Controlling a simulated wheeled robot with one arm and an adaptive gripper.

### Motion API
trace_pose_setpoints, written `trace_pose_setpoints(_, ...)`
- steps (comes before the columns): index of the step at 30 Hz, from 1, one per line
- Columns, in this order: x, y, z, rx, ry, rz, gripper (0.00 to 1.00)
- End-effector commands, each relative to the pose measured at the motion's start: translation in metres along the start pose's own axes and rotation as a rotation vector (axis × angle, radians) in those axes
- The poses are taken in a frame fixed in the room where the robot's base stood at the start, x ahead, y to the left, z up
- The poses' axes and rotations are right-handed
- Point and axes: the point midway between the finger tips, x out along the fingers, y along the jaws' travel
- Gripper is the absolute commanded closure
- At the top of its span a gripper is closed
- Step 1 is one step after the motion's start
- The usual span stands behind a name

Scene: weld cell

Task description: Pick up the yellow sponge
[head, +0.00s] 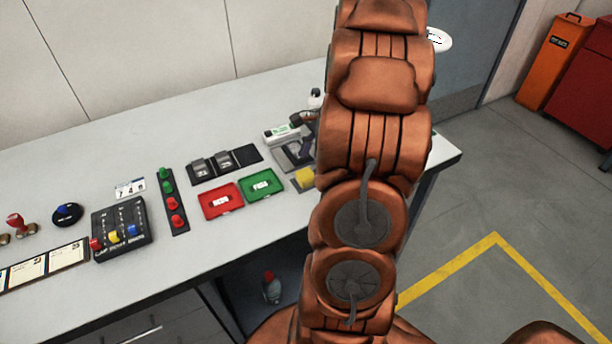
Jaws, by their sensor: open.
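The yellow sponge (305,177) sits on a small grey pad near the front edge of the light grey workbench (265,238), just right of the green tray. My copper-coloured arm stands in front of the bench and hides what lies right of the sponge. My gripper is not in view, so its distance from the sponge cannot be seen.
A red tray (222,201) and a green tray (262,185) lie left of the sponge. Behind it are a dark stand (292,156) and a white-and-green box (281,134). A button strip (173,202) stands further left. Floor at right is open, with red cabinets (586,90) beyond.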

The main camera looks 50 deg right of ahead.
Motion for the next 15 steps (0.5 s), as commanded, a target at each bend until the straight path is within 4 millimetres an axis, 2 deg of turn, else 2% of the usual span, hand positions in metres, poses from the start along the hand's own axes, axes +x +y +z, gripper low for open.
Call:
trace_pose_setpoints(9, 0.036, 0.004, 0.004, 0.001, -0.003, 0.003, 0.25)
trace_pose_setpoints(15, 0.04, 0.004, 0.004, 0.0, -0.001, 0.0, 0.25)
